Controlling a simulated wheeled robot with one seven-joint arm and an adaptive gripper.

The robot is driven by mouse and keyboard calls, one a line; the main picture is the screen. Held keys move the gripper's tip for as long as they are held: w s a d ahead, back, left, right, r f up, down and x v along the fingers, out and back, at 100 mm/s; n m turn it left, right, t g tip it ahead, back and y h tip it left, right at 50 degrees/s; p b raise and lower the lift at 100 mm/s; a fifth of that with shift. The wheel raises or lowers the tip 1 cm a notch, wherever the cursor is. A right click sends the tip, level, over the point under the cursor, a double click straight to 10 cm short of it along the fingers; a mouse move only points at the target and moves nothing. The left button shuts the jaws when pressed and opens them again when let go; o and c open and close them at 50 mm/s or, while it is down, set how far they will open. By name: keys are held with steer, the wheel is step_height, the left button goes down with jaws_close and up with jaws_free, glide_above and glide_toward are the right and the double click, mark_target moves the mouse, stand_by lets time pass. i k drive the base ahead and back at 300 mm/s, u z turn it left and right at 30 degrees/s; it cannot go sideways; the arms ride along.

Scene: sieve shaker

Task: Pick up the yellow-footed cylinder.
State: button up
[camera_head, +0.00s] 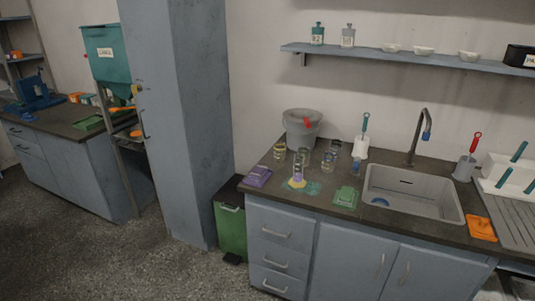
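The yellow-footed cylinder (297,174) stands upright on the dark counter, near its front edge and left of the sink. Its body is clear with a purple tint low down, and its foot is a flat yellow shape. It stands on or beside a flat teal patch (313,188), which I cannot tell to be a cloth or a spill. Several other clear glass vessels (327,161) stand close behind it. One at the back left (280,151) has some yellowish colour. My gripper is not in view.
A purple cloth (258,176) lies left of the cylinder, a green pad or cloth (346,197) right. A grey bucket (301,130) and a white brush holder (361,147) stand behind. The sink (412,192) is right. A green bin (231,230) stands by the counter's left end.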

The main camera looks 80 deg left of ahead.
mark_target(296, 182)
steer(key=k, duration=0.65)
steer(key=u, duration=2.1)
